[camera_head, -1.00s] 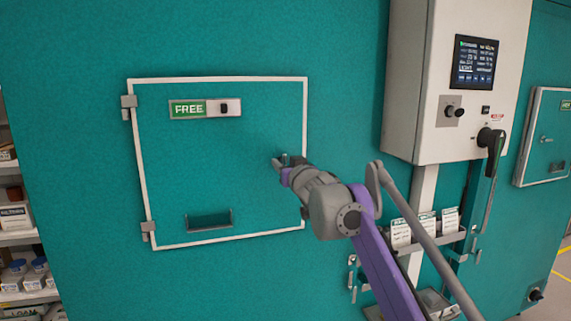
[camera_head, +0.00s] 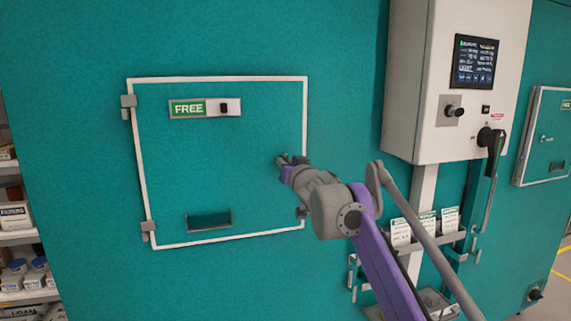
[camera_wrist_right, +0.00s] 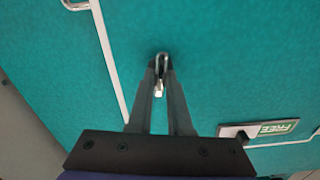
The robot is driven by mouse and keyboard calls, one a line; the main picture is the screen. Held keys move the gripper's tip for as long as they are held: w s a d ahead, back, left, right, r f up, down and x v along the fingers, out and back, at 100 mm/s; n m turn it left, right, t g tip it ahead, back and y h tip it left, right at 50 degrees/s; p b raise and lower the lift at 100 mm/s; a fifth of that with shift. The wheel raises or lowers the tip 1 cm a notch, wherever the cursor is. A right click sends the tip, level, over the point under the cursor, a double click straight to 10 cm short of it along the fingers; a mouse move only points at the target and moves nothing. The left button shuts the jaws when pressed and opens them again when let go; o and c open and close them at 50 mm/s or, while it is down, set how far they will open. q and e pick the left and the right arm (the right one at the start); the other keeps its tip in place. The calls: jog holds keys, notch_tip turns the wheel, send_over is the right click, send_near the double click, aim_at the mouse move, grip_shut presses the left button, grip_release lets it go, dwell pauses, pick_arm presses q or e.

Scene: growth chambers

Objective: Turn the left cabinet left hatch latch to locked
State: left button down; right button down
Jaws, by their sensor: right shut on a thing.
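The left hatch (camera_head: 175,165) is a closed teal panel with a pale frame and hinges on its left side. Its sign (camera_head: 187,109) reads FREE on green, with a dark slider at its right; the sign also shows in the right wrist view (camera_wrist_right: 275,129). The latch (camera_wrist_right: 160,80) is a small metal piece at the hatch's right side. My right gripper (camera_head: 283,160) is at the latch, its fingers (camera_wrist_right: 161,72) closed around it in the right wrist view. In the head view the gripper mostly hides the latch. My left gripper is out of view.
A control box (camera_head: 450,85) with a screen and a black handle (camera_head: 494,145) stands out from the wall at right. Below it is a card rack (camera_head: 425,232). A second hatch (camera_head: 545,137) is at far right. Shelves (camera_head: 22,238) stand at far left.

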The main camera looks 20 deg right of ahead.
jog(key=shift+d+f+m+b, duration=0.1)
jog(key=shift+m+b, duration=0.1)
jog(key=shift+m, duration=2.45)
jog(key=shift+d+f+m+b, duration=0.1)
jog(key=shift+m+b, duration=0.05)
jog(key=shift+m, duration=2.55)
jog(key=shift+d+f+m+b, duration=0.1)
jog(key=shift+m+b, duration=0.1)
jog(key=shift+m, duration=2.45)
jog(key=c, duration=0.8)
grip_release()
jog(key=shift+c, duration=0.2)
